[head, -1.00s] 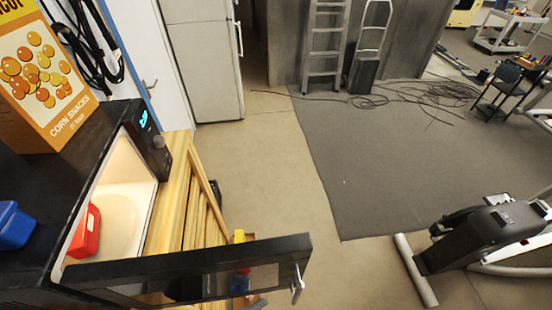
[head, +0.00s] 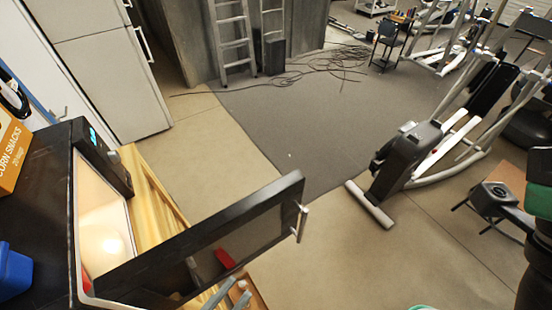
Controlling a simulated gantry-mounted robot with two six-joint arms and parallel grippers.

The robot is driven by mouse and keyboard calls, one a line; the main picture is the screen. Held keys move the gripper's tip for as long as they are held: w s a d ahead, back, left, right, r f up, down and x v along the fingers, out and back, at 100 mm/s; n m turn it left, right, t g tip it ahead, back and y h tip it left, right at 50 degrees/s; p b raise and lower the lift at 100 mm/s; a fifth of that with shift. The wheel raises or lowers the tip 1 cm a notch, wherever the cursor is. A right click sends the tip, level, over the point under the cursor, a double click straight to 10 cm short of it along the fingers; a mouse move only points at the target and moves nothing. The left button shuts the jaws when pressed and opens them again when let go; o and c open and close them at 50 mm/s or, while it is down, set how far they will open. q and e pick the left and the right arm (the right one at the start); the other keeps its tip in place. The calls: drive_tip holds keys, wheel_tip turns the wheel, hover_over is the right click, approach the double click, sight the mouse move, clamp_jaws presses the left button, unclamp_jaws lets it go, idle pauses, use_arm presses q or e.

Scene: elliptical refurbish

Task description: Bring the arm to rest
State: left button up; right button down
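My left gripper (head: 236,287) shows only in part at the bottom of the head view, as grey finger-like parts below the open microwave door (head: 292,192). I cannot tell whether it is open or shut. My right gripper is not in view. The black microwave (head: 45,190) is at the left with a lit, pale interior (head: 105,235). Its door stands wide open to the right, with a silver handle at the free end. A red patch (head: 225,258) shows in the door's window; I cannot tell what it belongs to.
A corn snacks box (head: 10,150) and a blue container (head: 14,272) are at the left edge. An elliptical machine (head: 405,160) stands at the right. Loose cables (head: 325,68) lie on the grey mat. Tan floor (head: 215,140) is clear.

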use_arm(q)
drive_tip(key=w+a+r+m+t+h+p, duration=0.1)
drive_tip(key=w+r+m+t+p, duration=0.2)
drive_tip(key=r, duration=1.2)
drive_tip(key=w+a+r+m+t, duration=0.1)
drive_tip(key=w+r+t, duration=0.3)
drive_tip(key=r, duration=1.1)
drive_tip(key=w+a+r+n+t+y, duration=0.1)
drive_tip(key=a+r+n+t+y, duration=0.3)
drive_tip(key=a+r+n+y, duration=0.4)
wheel_tip(320, 180, up, 4)
drive_tip(key=n+y+p, duration=0.1)
drive_tip(key=n+y, duration=0.1)
drive_tip(key=n, duration=0.2)
drive_tip(key=shift+a+t+y, duration=0.3)
drive_tip(key=shift+t+y, duration=0.1)
drive_tip(key=shift+y, duration=0.3)
